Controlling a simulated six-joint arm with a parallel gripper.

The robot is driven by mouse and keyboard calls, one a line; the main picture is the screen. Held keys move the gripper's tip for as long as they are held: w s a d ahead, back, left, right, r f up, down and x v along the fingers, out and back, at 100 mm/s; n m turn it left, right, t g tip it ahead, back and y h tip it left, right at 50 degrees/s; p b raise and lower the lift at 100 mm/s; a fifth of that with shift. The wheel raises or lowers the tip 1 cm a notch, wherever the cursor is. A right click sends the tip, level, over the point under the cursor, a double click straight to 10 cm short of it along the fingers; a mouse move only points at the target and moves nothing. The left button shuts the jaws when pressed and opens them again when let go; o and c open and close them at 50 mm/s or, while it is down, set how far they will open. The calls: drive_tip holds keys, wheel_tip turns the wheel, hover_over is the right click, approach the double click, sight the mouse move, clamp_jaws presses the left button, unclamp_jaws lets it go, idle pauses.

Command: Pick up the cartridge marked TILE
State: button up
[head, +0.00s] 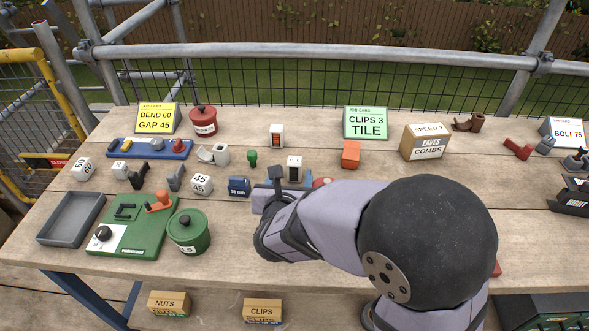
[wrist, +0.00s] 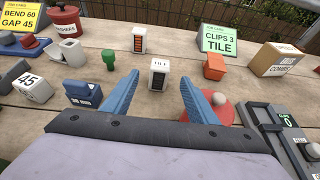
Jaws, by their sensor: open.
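A white upright cartridge with dark panels (wrist: 159,76) stands on the bench in the wrist view. Small lettering on its top looks like TILE. It also shows in the head view (head: 294,162), just beyond my gripper. My gripper (wrist: 161,84) is open, its two blue fingers pointing toward the cartridge, one to each side in the picture. Nothing is held between them. I cannot tell whether the fingertips reach past its near face. A second white cartridge with an orange-striped face (wrist: 139,40) stands farther back; it also shows in the head view (head: 277,135).
A green CLIPS 3 TILE card (head: 365,122) stands at the back. A red round-knobbed item (wrist: 216,109) lies close to the right finger. A blue block (wrist: 83,92) sits left of the fingers, a green peg (wrist: 108,58) behind it. An orange block (wrist: 214,66) is right of the cartridge.

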sight(294, 165)
drive_tip(key=shift+p+x, duration=0.6)
drive_tip(key=shift+x, duration=3.05)
drive_tip(key=c, duration=1.2)
